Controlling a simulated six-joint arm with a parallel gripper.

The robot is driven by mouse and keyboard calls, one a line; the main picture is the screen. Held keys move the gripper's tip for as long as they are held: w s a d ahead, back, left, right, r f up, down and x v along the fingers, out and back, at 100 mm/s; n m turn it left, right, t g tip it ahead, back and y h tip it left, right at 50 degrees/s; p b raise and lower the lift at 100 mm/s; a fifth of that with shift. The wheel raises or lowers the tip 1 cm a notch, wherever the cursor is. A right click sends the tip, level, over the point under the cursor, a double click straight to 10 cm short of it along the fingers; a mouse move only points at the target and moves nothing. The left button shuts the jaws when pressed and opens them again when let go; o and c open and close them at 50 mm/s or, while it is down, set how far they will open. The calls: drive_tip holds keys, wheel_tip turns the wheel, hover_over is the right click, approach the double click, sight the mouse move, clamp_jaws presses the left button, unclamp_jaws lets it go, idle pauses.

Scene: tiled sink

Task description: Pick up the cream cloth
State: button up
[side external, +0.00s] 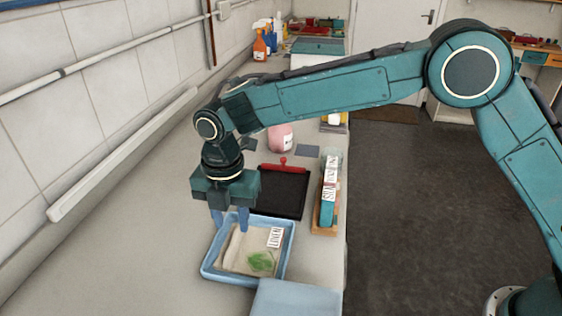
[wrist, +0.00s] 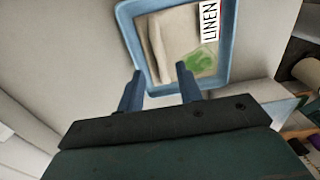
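A cream cloth (side external: 238,250) lies in a blue tray (side external: 207,262) on the counter. A label reading LINEN (side external: 274,237) and a green leaf-like patch (side external: 260,261) show at its right side. In the wrist view the cloth (wrist: 180,32) fills most of the tray (wrist: 127,30). My gripper (side external: 230,226) points down over the tray's far left part, with its two blue fingers apart. In the wrist view the gripper (wrist: 158,78) is open with nothing between the fingertips. I cannot tell the exact height of the fingertips above the cloth.
A pale blue lid-like panel (side external: 295,298) is in front. A pink container (side external: 281,137) stands farther back. The counter's left side is clear.

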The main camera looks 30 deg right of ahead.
sight(234, 236)
drive_tip(key=shift+f, duration=2.05)
clamp_jaws()
